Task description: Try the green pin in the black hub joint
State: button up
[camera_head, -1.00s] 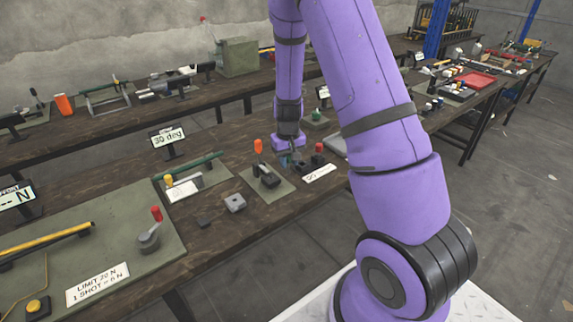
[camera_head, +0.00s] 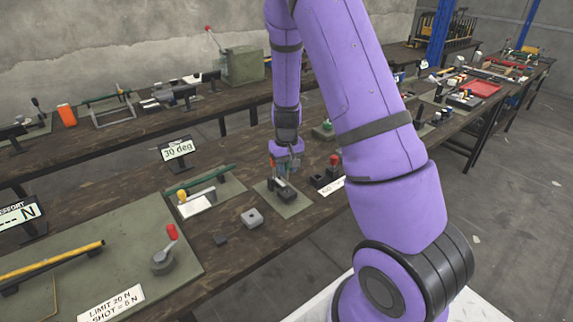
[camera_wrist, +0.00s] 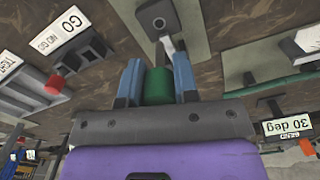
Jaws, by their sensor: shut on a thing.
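My gripper (camera_head: 286,160) hangs above an olive plate with the black hub joint (camera_head: 284,193) in the head view. In the wrist view my gripper's blue fingers (camera_wrist: 157,80) are shut on the green pin (camera_wrist: 158,87), one on each side. The hub joint (camera_wrist: 157,18) there is a dark block with a round hole in its face. It lies just beyond the fingertips, with a light bar between it and the gripper. The pin's tip is hidden, and I cannot tell whether it touches the hub. In the head view the pin is not clearly visible.
A grey block with a hole (camera_head: 252,218) lies to the left in front. A green bar on a stand (camera_head: 200,180) and the 30 deg sign (camera_head: 178,150) are further left.

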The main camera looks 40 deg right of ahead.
aim_at(287, 180)
jog(key=shift+f, duration=2)
jog(key=shift+f, duration=1.4)
dwell(1.3)
jog(key=shift+r, duration=3)
